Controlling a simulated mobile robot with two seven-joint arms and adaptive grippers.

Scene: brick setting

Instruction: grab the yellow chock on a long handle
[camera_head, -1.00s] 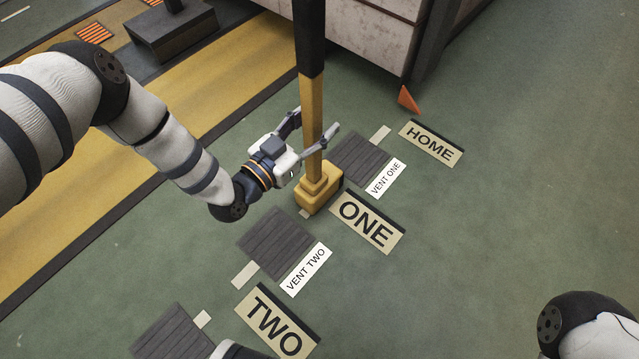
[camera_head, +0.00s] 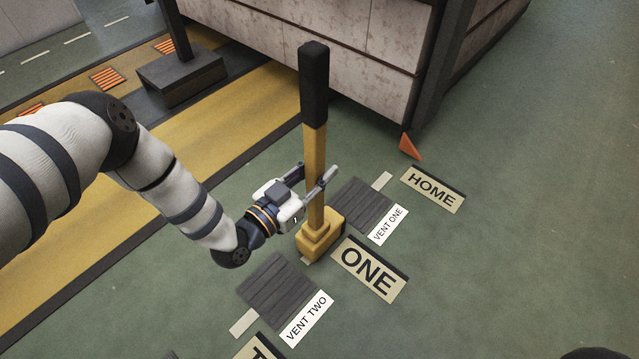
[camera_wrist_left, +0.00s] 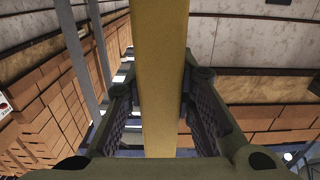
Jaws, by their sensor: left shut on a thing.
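The yellow chock (camera_head: 318,236) sits on the green floor beside the ONE plate, its long handle (camera_head: 314,140) standing upright with a yellow lower part and a black top. My left gripper (camera_head: 320,182) is shut on the yellow lower part of the handle, a little above the chock block. In the left wrist view the yellow handle (camera_wrist_left: 160,80) runs between the two fingers of my left gripper (camera_wrist_left: 160,112). My right gripper is not in view.
The ONE plate (camera_head: 368,268), HOME plate (camera_head: 433,190), VENT ONE grate (camera_head: 358,205) and VENT TWO grate (camera_head: 277,289) lie around the chock. An orange wedge (camera_head: 410,146) stands by a large pale block (camera_head: 340,35).

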